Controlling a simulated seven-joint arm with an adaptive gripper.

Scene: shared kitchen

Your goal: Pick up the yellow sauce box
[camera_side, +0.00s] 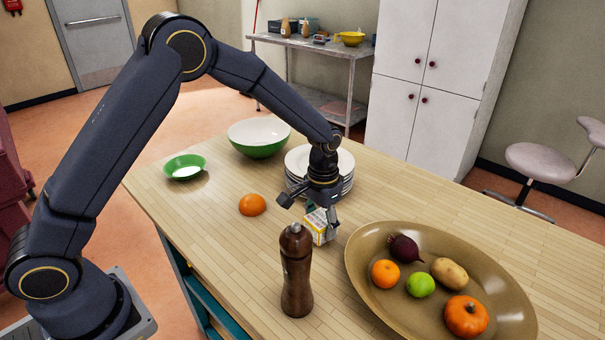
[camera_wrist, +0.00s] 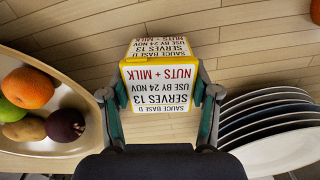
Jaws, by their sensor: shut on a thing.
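The yellow and white sauce box (camera_side: 319,226) is at my gripper (camera_side: 322,213), behind the pepper mill in the side view. In the wrist view the sauce box (camera_wrist: 158,85) shows black and red print, with a yellow edge along its top. My gripper (camera_wrist: 160,100) is shut on it, one finger against each side. The box is over the wooden table; I cannot tell whether it touches the top.
A dark wooden pepper mill (camera_side: 297,272) stands close in front of the box. A brown oval platter (camera_side: 362,290) with fruit and vegetables is on the right. Stacked plates (camera_side: 298,160) stand just behind my gripper. An orange (camera_side: 252,205), a green bowl (camera_side: 185,167) and a larger bowl (camera_side: 259,137) are left.

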